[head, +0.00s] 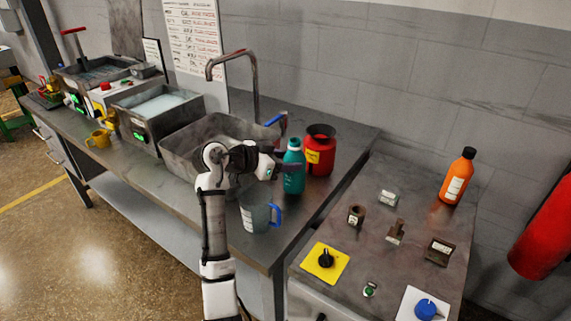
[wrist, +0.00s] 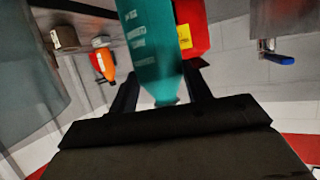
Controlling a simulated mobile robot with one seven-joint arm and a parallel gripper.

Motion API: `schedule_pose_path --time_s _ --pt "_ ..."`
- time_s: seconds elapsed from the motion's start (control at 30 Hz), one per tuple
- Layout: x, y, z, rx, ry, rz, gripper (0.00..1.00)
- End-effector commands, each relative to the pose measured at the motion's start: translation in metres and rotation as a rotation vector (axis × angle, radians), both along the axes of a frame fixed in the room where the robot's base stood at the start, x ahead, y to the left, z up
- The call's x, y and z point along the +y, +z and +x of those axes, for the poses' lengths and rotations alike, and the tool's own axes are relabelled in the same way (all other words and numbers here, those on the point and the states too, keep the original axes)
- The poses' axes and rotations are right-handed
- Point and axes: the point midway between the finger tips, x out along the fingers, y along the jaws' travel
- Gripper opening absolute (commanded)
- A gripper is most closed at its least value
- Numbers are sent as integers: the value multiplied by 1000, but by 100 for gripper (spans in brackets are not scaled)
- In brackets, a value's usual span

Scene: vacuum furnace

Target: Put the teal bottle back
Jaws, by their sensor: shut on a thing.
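In the wrist view the teal bottle (wrist: 150,45) sits between the two dark fingers of my gripper (wrist: 160,88), and the scene appears upside down. I cannot tell whether the bottle's base touches the bench or hangs just above it.
A red canister (head: 320,152) stands close behind the bottle. A clear jug with a blue handle (head: 258,213) stands in front. A sink (head: 190,145) with a tall tap lies left. An orange bottle (head: 458,178) stands on the right-hand table, which has several small fixtures.

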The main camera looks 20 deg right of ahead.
Motion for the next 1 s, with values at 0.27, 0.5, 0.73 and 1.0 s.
schedule_pose_path --time_s 0.27,0.5,0.73,1.0 --pt "0 -18 0 -1 1 -1 21" --pt "0 -21 0 1 1 0 50" --pt "0 -20 0 1 1 0 72" --pt "0 -17 0 0 1 0 72"
